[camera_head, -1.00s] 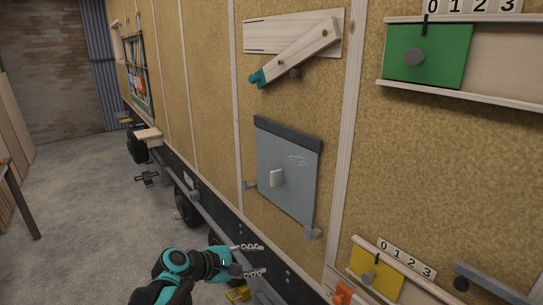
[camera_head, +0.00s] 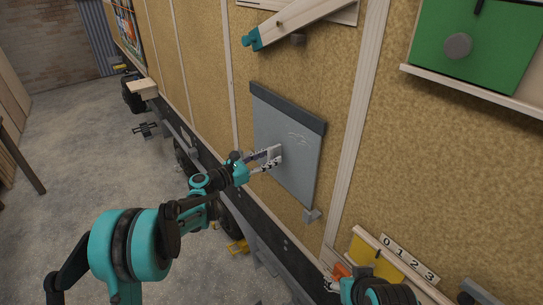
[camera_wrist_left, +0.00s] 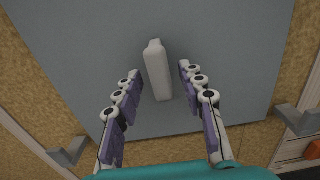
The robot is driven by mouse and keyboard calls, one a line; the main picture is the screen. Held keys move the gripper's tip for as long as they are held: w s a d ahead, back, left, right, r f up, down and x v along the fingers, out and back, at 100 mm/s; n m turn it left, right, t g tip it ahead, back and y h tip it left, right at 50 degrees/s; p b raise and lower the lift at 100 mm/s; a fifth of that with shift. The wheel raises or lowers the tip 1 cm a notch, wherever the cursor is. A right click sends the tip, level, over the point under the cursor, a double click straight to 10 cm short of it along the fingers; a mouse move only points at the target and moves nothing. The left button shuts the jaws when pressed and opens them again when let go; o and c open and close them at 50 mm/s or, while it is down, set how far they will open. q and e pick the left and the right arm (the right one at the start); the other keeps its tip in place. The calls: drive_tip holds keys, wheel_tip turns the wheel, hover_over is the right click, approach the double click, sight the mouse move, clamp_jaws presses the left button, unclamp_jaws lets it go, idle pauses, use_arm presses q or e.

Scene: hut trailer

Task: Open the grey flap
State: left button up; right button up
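The grey flap (camera_head: 292,177) hangs on the cork-coloured wall, with a dark grey strip along its top edge. It lies flat against the wall. Its white handle (camera_wrist_left: 158,70) stands out from the lower part of the panel. My left gripper (camera_head: 274,159) is at the handle. In the left wrist view its two fingers (camera_wrist_left: 158,88) are apart on either side of the handle, with gaps to both. A grey bracket (camera_head: 312,215) sits at the flap's lower right corner. My right gripper (camera_head: 330,283) is at the bottom edge, mostly cut off; its fingertips are unclear.
A wooden lever with a teal end (camera_head: 252,39) is above the flap. A green sliding panel (camera_head: 478,45) is at upper right, and a yellow one (camera_head: 375,258) below right.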

use_arm(q)
drive_tip(key=shift+w+d+r, duration=0.1)
drive_tip(key=shift+w+d, duration=0.1)
drive_tip(key=shift+d, duration=0.2)
use_arm(e)
drive_tip(key=shift+s, duration=0.1)
use_arm(q)
clamp_jaws()
use_arm(e)
drive_tip(key=shift+r, duration=0.15)
